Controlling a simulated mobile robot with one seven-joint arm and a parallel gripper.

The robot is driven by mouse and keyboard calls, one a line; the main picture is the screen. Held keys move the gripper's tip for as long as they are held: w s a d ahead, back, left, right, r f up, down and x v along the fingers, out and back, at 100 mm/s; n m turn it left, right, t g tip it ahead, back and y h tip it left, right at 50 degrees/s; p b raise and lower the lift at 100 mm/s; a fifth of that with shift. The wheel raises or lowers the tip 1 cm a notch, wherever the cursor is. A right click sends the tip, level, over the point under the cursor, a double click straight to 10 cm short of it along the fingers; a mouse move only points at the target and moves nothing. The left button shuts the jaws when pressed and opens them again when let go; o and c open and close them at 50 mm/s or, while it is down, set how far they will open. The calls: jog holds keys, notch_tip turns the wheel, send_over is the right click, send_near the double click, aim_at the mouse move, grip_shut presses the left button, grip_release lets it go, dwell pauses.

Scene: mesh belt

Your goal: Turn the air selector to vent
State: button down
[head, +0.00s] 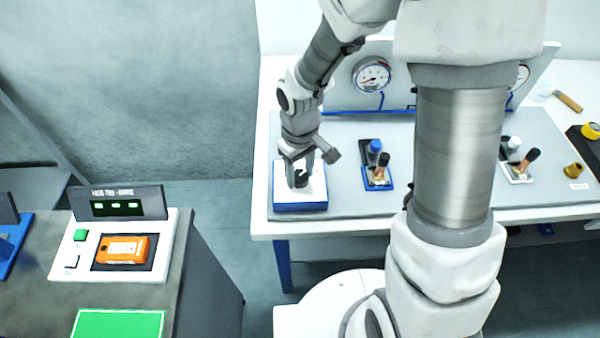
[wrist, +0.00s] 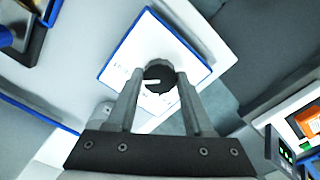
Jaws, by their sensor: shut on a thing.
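The air selector is a black round knob (wrist: 159,78) with a white pointer mark, on a white plate with a blue edge (wrist: 135,45). In the head view the selector's white and blue box (head: 300,206) sits at the left front of the grey panel board. My gripper (head: 301,176) reaches down onto the knob from above. In the wrist view my gripper's two fingers (wrist: 160,82) are closed on either side of the knob. The white mark points left in the wrist view. Small printing on the plate is partly hidden by the fingers and too small to read.
Valves with blue and black handles (head: 376,165) stand right of the selector, with a pressure gauge (head: 372,75) behind. A separate bench at left holds an orange device (head: 124,250) in a white station and a green pad (head: 118,323). A floor gap separates the benches.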

aim_at(301, 176)
dwell(0.4)
jog(key=shift+c, duration=1.4)
grip_release()
notch_tip(301, 176, up, 18)
jog(key=p, duration=0.1)
jog(key=shift+f, duration=0.25)
jog(key=s+d+r+m+t, duration=0.5)
jog(key=s+d+r, duration=0.3)
jog(key=s+d, duration=0.2)
jog(key=s+m, duration=0.1)
jog(key=s, duration=0.1)
jog(key=shift+s+d+m+t, duration=0.2)
jog(key=shift+s+m+t, duration=0.1)
jog(key=shift+m, duration=0.1)
